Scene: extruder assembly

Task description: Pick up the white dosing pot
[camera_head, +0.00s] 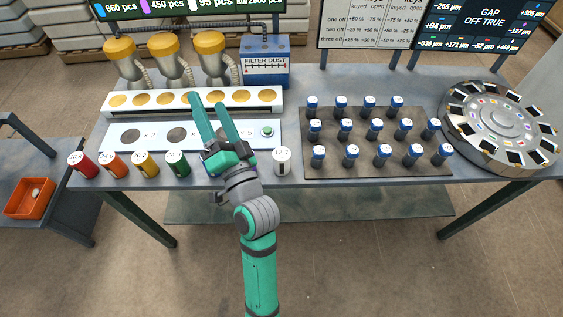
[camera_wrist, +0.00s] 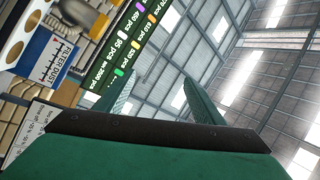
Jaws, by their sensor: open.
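The white dosing pot (camera_head: 282,161) stands upright near the front edge of the table, with a label that seems to read 12.7. My gripper (camera_head: 205,101) is open and empty, up and to the left of the white pot in the head view, apart from it. Its two green fingers also show in the wrist view (camera_wrist: 154,88), pointing up toward the roof. The white pot is not in the wrist view.
Red (camera_head: 82,164), orange (camera_head: 114,164), yellow (camera_head: 146,164) and green (camera_head: 177,164) pots line the front edge at left. A blue pot (camera_head: 213,163) is partly hidden by my gripper. A mat (camera_head: 330,170) with several blue-capped vials lies right of the white pot.

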